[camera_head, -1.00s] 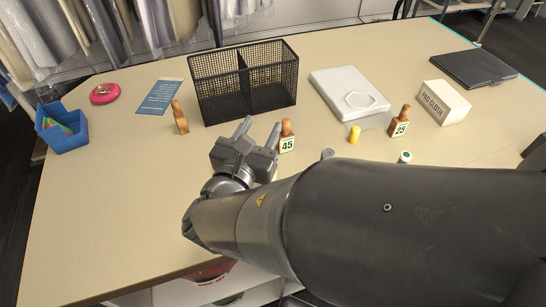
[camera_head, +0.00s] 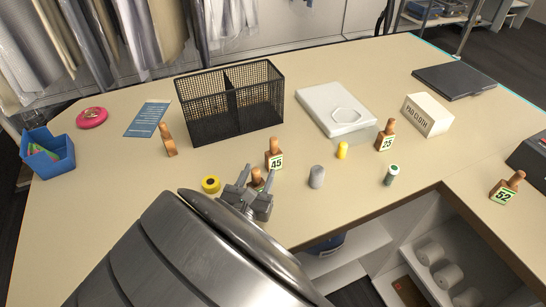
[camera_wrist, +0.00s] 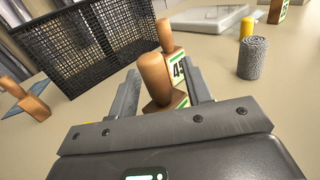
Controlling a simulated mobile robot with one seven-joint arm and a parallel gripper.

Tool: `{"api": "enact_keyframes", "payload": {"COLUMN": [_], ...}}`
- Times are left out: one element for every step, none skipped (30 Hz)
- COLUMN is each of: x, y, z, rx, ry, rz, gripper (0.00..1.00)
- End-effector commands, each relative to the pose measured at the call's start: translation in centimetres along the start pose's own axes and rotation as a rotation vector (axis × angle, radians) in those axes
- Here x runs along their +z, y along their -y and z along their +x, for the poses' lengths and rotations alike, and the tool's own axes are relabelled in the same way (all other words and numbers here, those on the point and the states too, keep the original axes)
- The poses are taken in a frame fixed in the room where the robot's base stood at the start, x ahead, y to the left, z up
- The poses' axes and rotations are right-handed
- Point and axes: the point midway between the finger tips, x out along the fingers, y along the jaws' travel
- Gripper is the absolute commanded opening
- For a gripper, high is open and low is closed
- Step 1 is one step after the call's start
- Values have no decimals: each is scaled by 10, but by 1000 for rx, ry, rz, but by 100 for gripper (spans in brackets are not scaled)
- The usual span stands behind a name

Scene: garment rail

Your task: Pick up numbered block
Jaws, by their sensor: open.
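My gripper (camera_head: 257,172) is open, low over the near part of the table. A wooden block with a rounded handle (camera_head: 256,177) stands between its fingers; in the wrist view this block (camera_wrist: 155,78) shows a green-edged label, its number hidden. Block 45 (camera_head: 275,156) stands just behind it and also shows in the wrist view (camera_wrist: 179,66). Block 25 (camera_head: 386,136) stands farther right, and block 52 (camera_head: 506,189) is at the far right. Another wooden block (camera_head: 168,140) stands left of the basket, its number not visible.
A black mesh basket (camera_head: 182,107) stands behind the blocks. A yellow roll (camera_head: 211,184), a grey cylinder (camera_head: 317,177), a yellow cylinder (camera_head: 342,150) and a green-topped container (camera_head: 391,175) stand nearby. A pad cloth box (camera_head: 427,116) is at right. The table's inner edge (camera_head: 400,206) runs along the front.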

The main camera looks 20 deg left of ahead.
Motion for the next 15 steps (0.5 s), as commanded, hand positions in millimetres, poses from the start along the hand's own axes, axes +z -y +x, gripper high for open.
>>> {"api": "enact_keyframes", "payload": {"x": [0,0,0,0,0,0,0,0,0,0,0,0,0,0,0], "y": [0,0,0,0,0,0,0,0,0,0,0,0,0,0,0], "z": [4,5,7,7,8,8,8,8,8,8,8,8,7,7,7], "rx": [-1,0,1,1,1,1,1,1,1,1,1,1,1,1,1], "ry": [0,0,-1,-1,-1,-1,-1,-1,-1,-1,-1,-1,-1,-1,-1], "rz": [0,0,0,0,0,0,0,0,0,0,0,0,0,0,0], "gripper": [45,45,45,45,45,45,45,45,45,45,44,40,38,35,32]}}
